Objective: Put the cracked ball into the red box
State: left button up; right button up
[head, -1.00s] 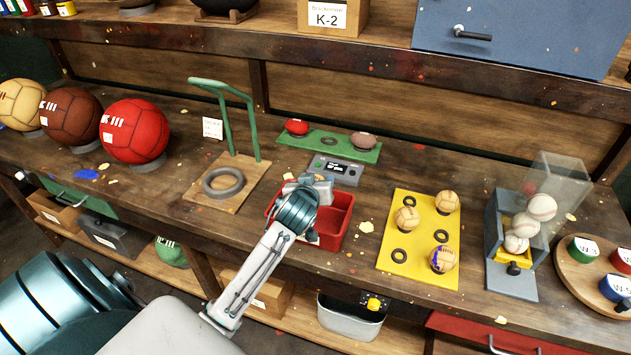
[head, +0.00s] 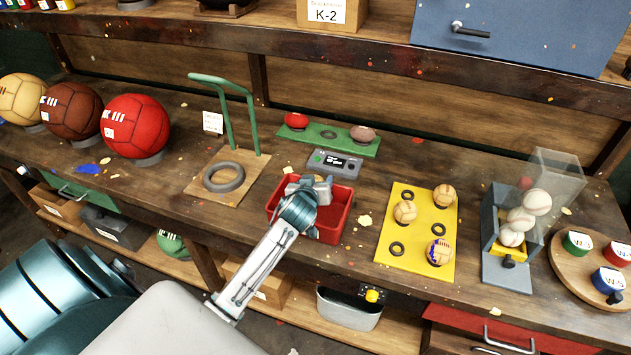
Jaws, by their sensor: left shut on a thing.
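The red box (head: 338,222) stands on the bench near the picture's centre. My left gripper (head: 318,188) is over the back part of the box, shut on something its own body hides. I cannot tell whether the held thing is the cracked ball. The yellow board (head: 388,257) holds three tan balls on rings: one ball (head: 405,211), a second ball (head: 444,195), and a third ball (head: 439,251) with blue marks. I see no clear crack on these three. Other rings on the board are empty. My right gripper is out of view.
A small grey display unit (head: 336,161) and a green board (head: 328,144) lie behind the box. A green-framed stand (head: 233,196) is to its left. A clear-topped dispenser (head: 487,215) with white balls stands to the right. Large balls (head: 137,130) sit at the far left.

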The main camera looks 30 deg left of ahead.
pick_arm(q)
jog(key=shift+f, duration=0.3)
jog(key=o, duration=1)
jog(key=shift+o, duration=0.2)
